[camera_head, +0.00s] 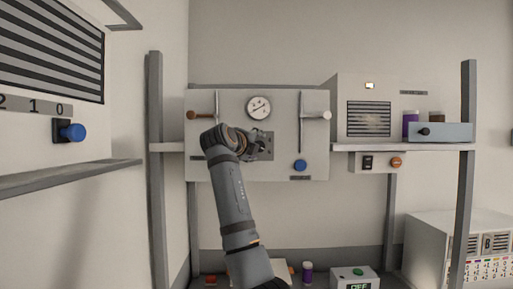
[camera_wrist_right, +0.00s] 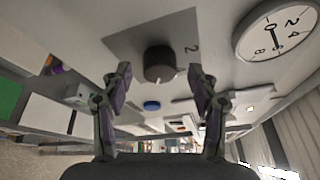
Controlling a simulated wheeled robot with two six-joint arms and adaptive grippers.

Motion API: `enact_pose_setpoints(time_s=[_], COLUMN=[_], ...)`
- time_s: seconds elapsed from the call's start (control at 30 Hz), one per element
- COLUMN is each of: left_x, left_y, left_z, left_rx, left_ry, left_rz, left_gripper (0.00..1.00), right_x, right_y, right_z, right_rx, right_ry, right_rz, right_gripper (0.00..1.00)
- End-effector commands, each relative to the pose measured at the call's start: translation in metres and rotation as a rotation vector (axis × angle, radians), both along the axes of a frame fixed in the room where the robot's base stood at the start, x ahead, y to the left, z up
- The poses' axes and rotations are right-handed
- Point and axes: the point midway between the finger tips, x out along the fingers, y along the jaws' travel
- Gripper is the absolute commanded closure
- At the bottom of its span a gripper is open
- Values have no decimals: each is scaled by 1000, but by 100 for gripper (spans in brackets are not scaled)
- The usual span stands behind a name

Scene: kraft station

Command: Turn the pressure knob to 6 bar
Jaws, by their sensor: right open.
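The pressure knob (camera_wrist_right: 158,62) is a dark round knob with a pale mark on its rim, on a grey plate (camera_wrist_right: 125,40) with a "2" printed beside it. In the head view my right gripper (camera_head: 262,140) is at the panel's grey plate and hides the knob. In the wrist view the right gripper (camera_wrist_right: 159,74) is open, one finger on each side of the knob, with gaps showing. The round white gauge (camera_head: 259,107) sits above the plate; its dark needle also shows on the gauge in the wrist view (camera_wrist_right: 278,32). My left gripper is not in view.
The white panel (camera_head: 315,165) also carries a brown-tipped lever (camera_head: 193,115), a white-tipped lever (camera_head: 325,115) and a blue button (camera_head: 300,165). A shelf with a vented box (camera_head: 345,88) is to the right. A grey post (camera_head: 156,180) stands to the left.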

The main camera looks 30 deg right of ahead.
Motion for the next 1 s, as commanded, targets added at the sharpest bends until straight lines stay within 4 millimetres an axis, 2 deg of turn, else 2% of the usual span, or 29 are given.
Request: enact_pose_setpoints(time_s=[0.3, 0.43, 0.6, 1.0], left_x=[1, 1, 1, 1], left_y=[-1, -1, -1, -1], left_z=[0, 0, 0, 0], left_rx=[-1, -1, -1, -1], left_ry=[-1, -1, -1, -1], left_rz=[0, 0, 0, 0], left_gripper=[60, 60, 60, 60], right_x=[-42, -55, -63, -64], right_y=[62, 80, 89, 90], right_z=[6, 8, 9, 9], right_rx=[2, 3, 2, 1], right_ry=[-2, -1, 0, 1], right_rz=[6, 5, 2, 2], right_gripper=[40, 40, 40, 40])
